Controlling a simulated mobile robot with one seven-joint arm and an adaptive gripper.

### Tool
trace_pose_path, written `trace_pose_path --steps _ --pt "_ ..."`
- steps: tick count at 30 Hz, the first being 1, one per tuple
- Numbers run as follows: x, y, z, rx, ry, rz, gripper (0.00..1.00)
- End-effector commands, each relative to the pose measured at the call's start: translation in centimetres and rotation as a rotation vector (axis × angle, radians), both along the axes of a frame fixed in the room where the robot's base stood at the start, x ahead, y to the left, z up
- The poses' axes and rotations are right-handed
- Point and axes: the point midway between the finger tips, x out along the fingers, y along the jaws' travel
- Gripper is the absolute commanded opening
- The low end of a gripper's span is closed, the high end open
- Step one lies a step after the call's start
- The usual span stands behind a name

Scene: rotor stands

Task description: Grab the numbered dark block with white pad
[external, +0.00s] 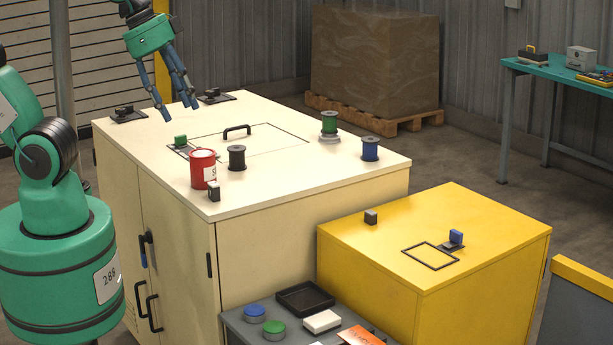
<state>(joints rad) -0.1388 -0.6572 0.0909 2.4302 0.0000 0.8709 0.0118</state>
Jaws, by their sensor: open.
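A small dark block (214,191) stands upright near the front corner of the cream cabinet top, right of a red can. A similar small dark block (371,217) stands on the yellow cabinet top. Each seems to have a paler face, but numbers and a white pad are too small to make out, so I cannot tell which fits the task. My gripper (177,108) is open and empty, fingers pointing down, above the far left part of the cream cabinet. It is well apart from both blocks.
The cream cabinet (330,176) also bears a red can (203,170), dark (237,158), green (329,124) and blue (370,149) spools, a black handle (237,130) and a green block (180,140). A blue block (456,237) is on the yellow cabinet (400,265).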

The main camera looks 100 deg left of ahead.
Motion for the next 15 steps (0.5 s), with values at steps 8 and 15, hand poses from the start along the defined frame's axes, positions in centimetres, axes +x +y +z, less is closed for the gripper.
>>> trace_pose_path --steps 8,15 --pt "2.5 7.1 -3.0 -0.021 0.111 0.167 0.47" --pt "3.0 13.6 -6.5 -0.054 0.199 0.304 0.47"
